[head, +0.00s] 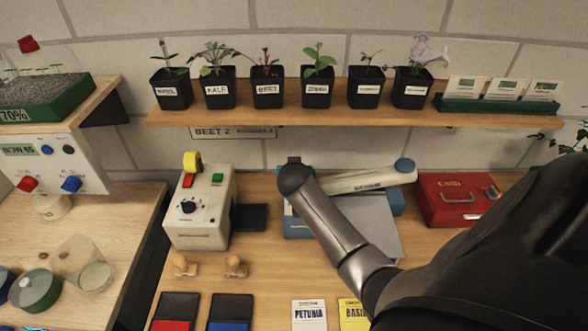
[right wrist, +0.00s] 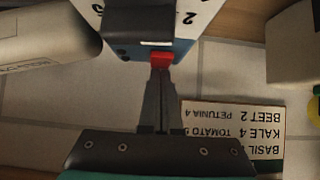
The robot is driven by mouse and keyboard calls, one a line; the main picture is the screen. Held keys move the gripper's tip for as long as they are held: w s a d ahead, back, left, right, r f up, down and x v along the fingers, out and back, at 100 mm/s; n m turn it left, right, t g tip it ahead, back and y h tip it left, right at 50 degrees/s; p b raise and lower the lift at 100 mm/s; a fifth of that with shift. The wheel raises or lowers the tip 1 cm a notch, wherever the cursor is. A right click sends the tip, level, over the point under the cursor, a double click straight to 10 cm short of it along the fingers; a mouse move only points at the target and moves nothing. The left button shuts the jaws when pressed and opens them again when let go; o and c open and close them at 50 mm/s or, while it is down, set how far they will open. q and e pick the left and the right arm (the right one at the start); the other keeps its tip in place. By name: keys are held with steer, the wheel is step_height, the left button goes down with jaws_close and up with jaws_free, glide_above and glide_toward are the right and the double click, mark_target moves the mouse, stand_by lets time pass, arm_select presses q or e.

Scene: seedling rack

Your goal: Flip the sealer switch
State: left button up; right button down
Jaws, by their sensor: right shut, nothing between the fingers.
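The sealer (head: 385,235) stands mid-bench in the head view, with a blue and grey body, a pale lever (head: 352,181) and a blue knob (head: 404,165). My right arm crosses in front of it and hides part of its left side. In the right wrist view, the red switch (right wrist: 161,58) sits on the sealer's blue face below a white numbered panel. My right gripper (right wrist: 160,72) is shut and empty, its fingertips at the switch; contact is unclear. The fingertips are hidden in the head view. My left gripper is out of view.
A white machine (head: 200,215) with a yellow roll stands left of the sealer; a red cash box (head: 455,199) stands right. A shelf (head: 300,116) with potted seedlings runs above. A wall sign (right wrist: 235,125) is near the gripper.

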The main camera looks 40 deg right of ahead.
steer(key=shift+w+d, duration=0.15)
steer(key=shift+w, duration=0.05)
steer(key=shift+w+d+r, duration=0.1)
steer(key=shift+w+d, duration=0.3)
steer(key=shift+w, duration=0.05)
steer(key=shift+s+a, duration=0.1)
stand_by(0.3)
steer(key=p+v, duration=0.1)
steer(key=v, duration=1.4)
stand_by(0.5)
